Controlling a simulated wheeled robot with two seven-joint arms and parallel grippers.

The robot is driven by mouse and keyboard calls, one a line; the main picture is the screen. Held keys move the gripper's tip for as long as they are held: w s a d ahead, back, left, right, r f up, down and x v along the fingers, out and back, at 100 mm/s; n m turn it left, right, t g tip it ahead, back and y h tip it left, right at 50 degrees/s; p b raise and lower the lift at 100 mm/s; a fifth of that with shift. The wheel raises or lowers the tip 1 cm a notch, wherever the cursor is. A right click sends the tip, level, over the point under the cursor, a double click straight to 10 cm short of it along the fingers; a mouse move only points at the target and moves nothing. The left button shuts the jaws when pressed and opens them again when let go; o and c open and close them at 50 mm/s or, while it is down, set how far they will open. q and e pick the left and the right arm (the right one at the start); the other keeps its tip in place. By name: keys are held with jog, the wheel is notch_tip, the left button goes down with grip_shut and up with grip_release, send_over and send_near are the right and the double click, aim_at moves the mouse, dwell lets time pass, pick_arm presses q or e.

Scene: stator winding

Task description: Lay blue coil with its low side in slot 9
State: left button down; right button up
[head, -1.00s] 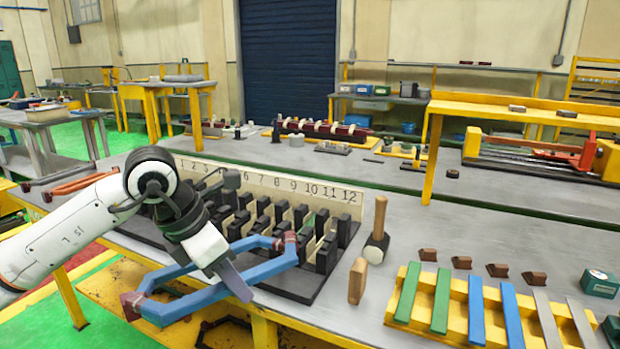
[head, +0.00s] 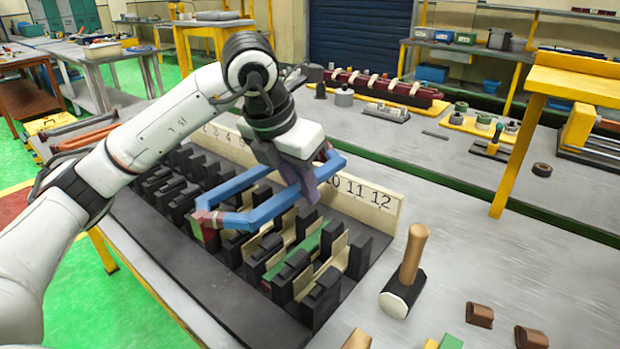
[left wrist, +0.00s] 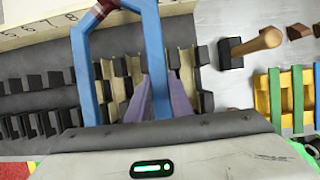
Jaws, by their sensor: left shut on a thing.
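The blue coil (head: 240,187), a six-sided loop with dark red wrapped ends, is held above the black slotted stator block (head: 225,285) in the head view. It also shows in the left wrist view (left wrist: 84,75), over the slots. My left gripper (head: 306,185) is shut on one long side of the coil, with its purple fingers pointing down. The fingers also show in the left wrist view (left wrist: 160,98). The number board (head: 372,197) behind the slots shows 10, 11 and 12; my gripper and the coil hide the 9. Some slots hold cream liners, and one shows green.
A mallet (head: 403,285) stands on the table right of the block, near small brown blocks (head: 480,315). Yellow racks with green and blue strips (left wrist: 298,100) lie further right. A yellow shelf post (head: 518,155) rises behind.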

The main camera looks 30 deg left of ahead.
pick_arm(q)
jog(key=shift+s+f+b, duration=0.15)
jog(key=shift+f+b, duration=0.4)
jog(key=shift+f, duration=0.25)
notch_tip(320, 180, down, 4)
jog(key=b, duration=0.2)
jog(key=shift+r+b, duration=0.2)
jog(key=shift+b, duration=0.2)
jog(key=shift+f+b, duration=0.35)
jog(key=shift+f, duration=0.1)
